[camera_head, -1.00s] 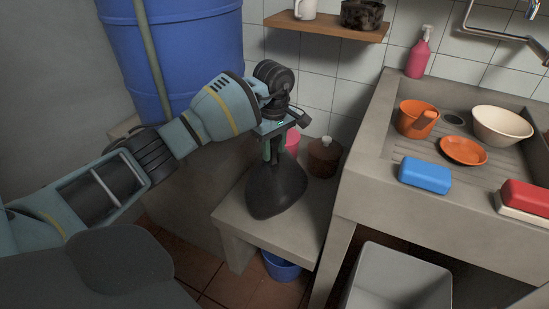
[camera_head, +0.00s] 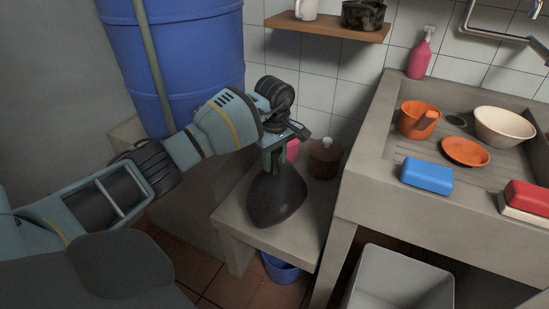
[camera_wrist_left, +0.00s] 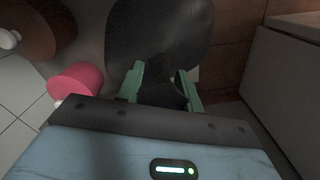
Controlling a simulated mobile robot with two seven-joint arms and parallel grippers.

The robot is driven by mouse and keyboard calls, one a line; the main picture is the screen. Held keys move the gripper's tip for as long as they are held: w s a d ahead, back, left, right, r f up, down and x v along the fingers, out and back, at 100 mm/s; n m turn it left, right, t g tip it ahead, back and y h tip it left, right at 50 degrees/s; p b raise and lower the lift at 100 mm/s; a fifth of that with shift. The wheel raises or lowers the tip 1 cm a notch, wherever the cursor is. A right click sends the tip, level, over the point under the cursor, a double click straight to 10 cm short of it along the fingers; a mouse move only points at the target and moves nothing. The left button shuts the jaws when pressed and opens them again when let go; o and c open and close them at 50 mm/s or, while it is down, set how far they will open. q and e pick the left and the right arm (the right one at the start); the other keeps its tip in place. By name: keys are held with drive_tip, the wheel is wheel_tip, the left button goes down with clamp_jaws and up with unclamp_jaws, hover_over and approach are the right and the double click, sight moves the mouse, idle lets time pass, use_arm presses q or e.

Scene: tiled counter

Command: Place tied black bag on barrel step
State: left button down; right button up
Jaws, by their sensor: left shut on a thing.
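The tied black bag (camera_head: 277,199) sits upright on, or just at, the low concrete step (camera_head: 240,220) below the blue barrel (camera_head: 175,60). Its narrow top is up and its wide bottom is down; I cannot tell if it bears fully on the step. My left gripper (camera_head: 272,158) points down and is shut on the neck of the bag. In the left wrist view the two green fingers (camera_wrist_left: 160,85) flank the neck, and the dark bag body (camera_wrist_left: 160,35) lies beyond them. My right gripper is not in view.
A pink container (camera_head: 292,150) and a brown jar (camera_head: 325,158) stand behind the bag on the step. A blue bucket (camera_head: 281,268) is on the floor below. The sink counter (camera_head: 365,190) rises at right, with a grey bin (camera_head: 400,280) below it.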

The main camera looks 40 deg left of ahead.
use_arm(q)
drive_tip(key=c, duration=0.9)
unclamp_jaws()
wheel_tip(320, 180, up, 12)
drive_tip(key=shift+r+p, duration=0.15)
drive_tip(key=shift+p, duration=0.8)
